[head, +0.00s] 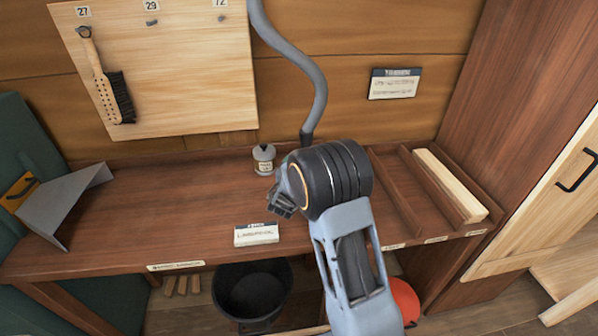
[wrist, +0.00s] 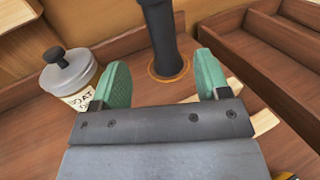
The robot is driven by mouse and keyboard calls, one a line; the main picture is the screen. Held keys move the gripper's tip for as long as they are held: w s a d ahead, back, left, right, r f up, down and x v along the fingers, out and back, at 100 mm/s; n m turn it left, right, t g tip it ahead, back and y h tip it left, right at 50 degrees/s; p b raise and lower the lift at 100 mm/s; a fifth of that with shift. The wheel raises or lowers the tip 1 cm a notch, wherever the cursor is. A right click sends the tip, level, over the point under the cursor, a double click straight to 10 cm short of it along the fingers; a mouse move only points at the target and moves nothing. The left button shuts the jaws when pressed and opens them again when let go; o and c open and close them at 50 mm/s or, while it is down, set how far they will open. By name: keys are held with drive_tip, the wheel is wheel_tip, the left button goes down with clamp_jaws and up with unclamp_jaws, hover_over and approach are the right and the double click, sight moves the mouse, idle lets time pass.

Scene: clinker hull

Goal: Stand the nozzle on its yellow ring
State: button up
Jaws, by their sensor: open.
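The nozzle (wrist: 160,35) is a dark tube, upright in the wrist view, with its top out of frame. Its lower end is at the bench, inside a thin yellow-orange ring (wrist: 156,79) that shows around its foot. In the head view the nozzle (head: 307,138) is the dark end of a grey hose (head: 318,85), with its foot hidden behind my arm. My gripper (wrist: 161,66) is open and empty, its green fingers apart, with the nozzle standing beyond them. In the head view my gripper (head: 283,204) is above the bench.
A labelled jar (head: 264,158) with a dark knob stands left of the nozzle. A white card (head: 257,234) is at the bench's front. A wooden tray (head: 400,195) is at right, a grey dustpan (head: 65,200) at left. The bench (head: 165,215) is clear at left-centre.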

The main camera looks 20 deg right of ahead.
drive_tip(key=s+d+r+m+g+h, duration=0.1)
drive_tip(key=s+d+r+m+g, duration=0.15)
drive_tip(key=s+m+g, duration=0.45)
drive_tip(key=s+d+r+m+g, duration=0.2)
drive_tip(key=s+d+m+g, duration=0.15)
drive_tip(key=s+m, duration=0.7)
drive_tip(key=s+a+f+m+g+y, duration=0.1)
drive_tip(key=s+a+m+y, duration=1)
drive_tip(key=s+a, duration=0.2)
drive_tip(key=shift+s+a+m, duration=0.15)
drive_tip(key=shift+a+m, duration=0.2)
drive_tip(key=shift+a, duration=0.25)
